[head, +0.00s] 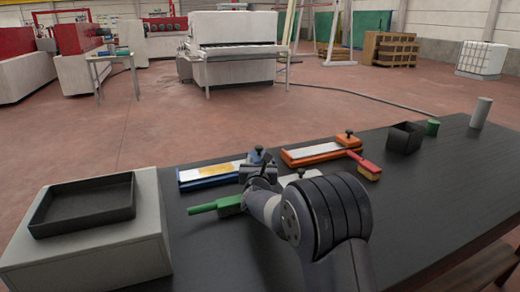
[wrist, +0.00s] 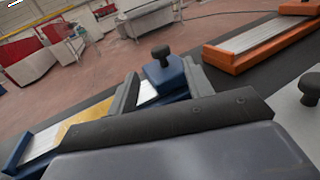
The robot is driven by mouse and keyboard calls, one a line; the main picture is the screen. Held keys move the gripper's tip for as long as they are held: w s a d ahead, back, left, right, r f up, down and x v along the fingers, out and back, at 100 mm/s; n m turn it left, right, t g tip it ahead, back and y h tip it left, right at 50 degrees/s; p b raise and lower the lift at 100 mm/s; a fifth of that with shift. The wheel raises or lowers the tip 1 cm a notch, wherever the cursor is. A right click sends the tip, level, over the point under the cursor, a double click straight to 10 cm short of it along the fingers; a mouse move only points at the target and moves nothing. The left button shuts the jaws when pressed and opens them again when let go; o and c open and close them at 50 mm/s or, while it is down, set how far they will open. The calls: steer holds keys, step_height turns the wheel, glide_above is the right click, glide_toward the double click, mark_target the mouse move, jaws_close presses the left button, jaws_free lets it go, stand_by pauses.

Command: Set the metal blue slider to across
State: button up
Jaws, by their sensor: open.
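The blue slider (head: 208,182) lies on the dark table, a blue-framed rail with a metal face and a yellowish patch. Its blue block with a black knob (head: 257,152) is at the rail's right end. In the wrist view the block (wrist: 168,80) shows beyond and between my fingertips, with the knob standing up from it. My gripper (wrist: 162,90) is open and appears empty, over the rail near the block. Whether a finger touches the block I cannot tell. In the head view my gripper (head: 258,174) partly hides the rail's right end.
An orange slider (head: 310,156) and a red brush (head: 364,165) lie to the right. A pale piece (head: 300,177) is partly behind my arm. A green-handled tool (head: 214,205) lies in front. A black tray (head: 85,203) sits on a grey box at left; a black bin (head: 404,138) stands right.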

mark_target(259, 150)
steer(key=w+p, duration=0.2)
steer(key=w, duration=0.6)
jaws_close()
stand_by(0.5)
